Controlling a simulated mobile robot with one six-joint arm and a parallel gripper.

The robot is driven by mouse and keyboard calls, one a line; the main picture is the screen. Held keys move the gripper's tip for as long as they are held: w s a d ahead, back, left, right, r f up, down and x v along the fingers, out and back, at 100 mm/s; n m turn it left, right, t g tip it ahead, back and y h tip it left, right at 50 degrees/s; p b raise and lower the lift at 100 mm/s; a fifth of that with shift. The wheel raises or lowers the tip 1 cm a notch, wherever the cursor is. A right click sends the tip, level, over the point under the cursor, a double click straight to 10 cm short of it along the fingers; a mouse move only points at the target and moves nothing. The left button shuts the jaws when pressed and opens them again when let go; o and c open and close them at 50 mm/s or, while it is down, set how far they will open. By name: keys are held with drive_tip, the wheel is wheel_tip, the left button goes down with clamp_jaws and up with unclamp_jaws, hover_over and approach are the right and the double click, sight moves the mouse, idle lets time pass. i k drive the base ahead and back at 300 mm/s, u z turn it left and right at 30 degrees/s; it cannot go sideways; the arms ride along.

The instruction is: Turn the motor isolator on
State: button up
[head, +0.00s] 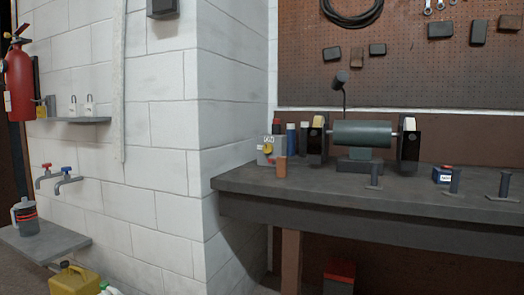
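A small grey box with a yellow and red knob (267,149) stands at the left end of the workbench (300,181); it looks like the motor isolator. Its knob position is too small to read. A brown cylinder (281,167) stands just in front of it and hides part of its lower right. A bench grinder (362,134) with a green body stands on the bench to its right. My gripper is not in view.
Bottles (291,138) stand behind the box. A blue box (442,174) and dark posts (375,176) stand along the bench. A white block wall (160,130) with taps (64,178), a shelf (75,120) and a fire extinguisher (19,80) is at left.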

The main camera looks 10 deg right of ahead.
sight(267, 148)
drive_tip(key=z, duration=0.2)
drive_tip(key=i, duration=1)
drive_tip(key=z, duration=0.05)
